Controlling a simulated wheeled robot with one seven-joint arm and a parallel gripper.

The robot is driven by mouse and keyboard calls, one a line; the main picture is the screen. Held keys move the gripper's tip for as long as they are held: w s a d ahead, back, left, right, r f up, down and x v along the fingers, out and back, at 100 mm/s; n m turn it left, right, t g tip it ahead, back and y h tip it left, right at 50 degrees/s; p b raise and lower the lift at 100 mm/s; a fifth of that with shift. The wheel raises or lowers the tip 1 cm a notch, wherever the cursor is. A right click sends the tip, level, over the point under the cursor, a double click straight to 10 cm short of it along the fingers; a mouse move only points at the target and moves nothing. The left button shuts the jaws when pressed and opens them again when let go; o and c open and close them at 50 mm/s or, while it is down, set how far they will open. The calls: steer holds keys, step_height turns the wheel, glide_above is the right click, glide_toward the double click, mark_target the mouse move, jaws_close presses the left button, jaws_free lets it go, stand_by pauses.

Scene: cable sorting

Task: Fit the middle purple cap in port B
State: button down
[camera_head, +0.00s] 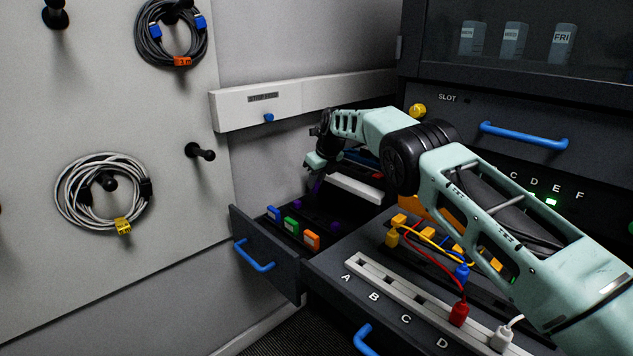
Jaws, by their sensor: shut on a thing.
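My gripper (317,172) is over the open left drawer (262,235), fingers pointing down. It is shut on a small purple cap (316,187), which shows dimly just below the fingers, above the drawer floor. Another purple cap (336,227) lies in the drawer, and dark purple shapes beside it are too dim to count. Port B (391,281) is a dark, empty opening in the pale strip (440,310) on the right drawer, behind the letter B. The openings by A and C also look empty.
Blue (273,213), green (291,225) and orange (312,240) caps stand along the left drawer's front. On the right drawer, a red plug (459,314) and a white plug (501,338) stand in the strip. Red and yellow cables lie behind it, partly under my arm.

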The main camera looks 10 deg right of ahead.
steer(key=shift+r+p, duration=1.25)
steer(key=shift+p, duration=0.35)
